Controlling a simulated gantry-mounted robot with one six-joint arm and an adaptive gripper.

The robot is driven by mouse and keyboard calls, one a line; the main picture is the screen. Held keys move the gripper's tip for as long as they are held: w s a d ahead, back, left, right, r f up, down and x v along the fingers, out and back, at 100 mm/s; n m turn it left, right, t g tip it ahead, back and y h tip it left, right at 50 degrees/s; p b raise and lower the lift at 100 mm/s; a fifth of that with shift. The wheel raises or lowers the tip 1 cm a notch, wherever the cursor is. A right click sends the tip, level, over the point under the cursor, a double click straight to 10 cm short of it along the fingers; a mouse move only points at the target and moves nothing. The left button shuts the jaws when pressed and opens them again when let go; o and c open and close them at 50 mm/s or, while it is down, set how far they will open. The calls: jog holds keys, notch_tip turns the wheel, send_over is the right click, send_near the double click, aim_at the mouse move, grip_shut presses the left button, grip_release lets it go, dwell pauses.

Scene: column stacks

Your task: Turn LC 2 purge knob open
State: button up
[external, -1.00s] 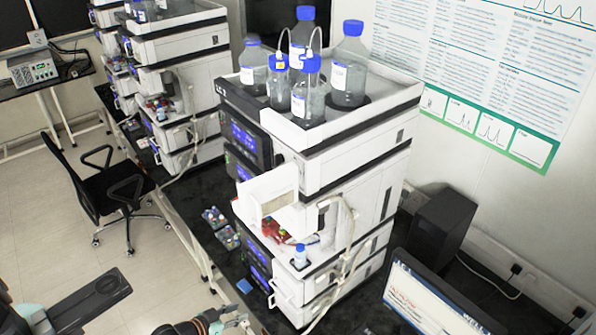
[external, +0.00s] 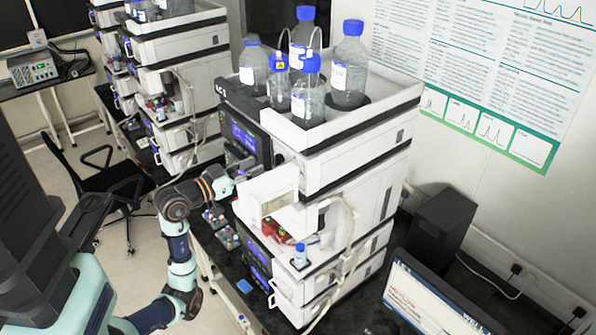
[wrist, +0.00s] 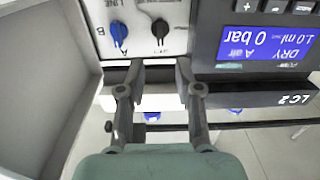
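In the wrist view, upside down, the LC 2 front panel carries a black knob (wrist: 160,29) and a blue knob (wrist: 119,32). The blue knob has line and A/B marks around it. The black knob's lettering is too small to read; it is probably the purge knob. My gripper (wrist: 160,82) is open and empty, its two fingers apart and just short of the panel, roughly in line with the black knob. In the external view my gripper (external: 238,179) is at the front of the LC 2 stack (external: 352,155); the knobs are hidden there.
The blue display (wrist: 262,45) reads 0 bar, beside the knobs. A white open door or tray (external: 268,188) juts out close to my gripper. Solvent bottles (external: 349,65) stand on top of the stack. Small vial racks (external: 222,222) sit on the bench below.

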aim_at(275, 157)
jog(key=p+x, duration=0.1)
jog(key=x, duration=0.6)
jog(key=shift+a, duration=0.1)
grip_shut()
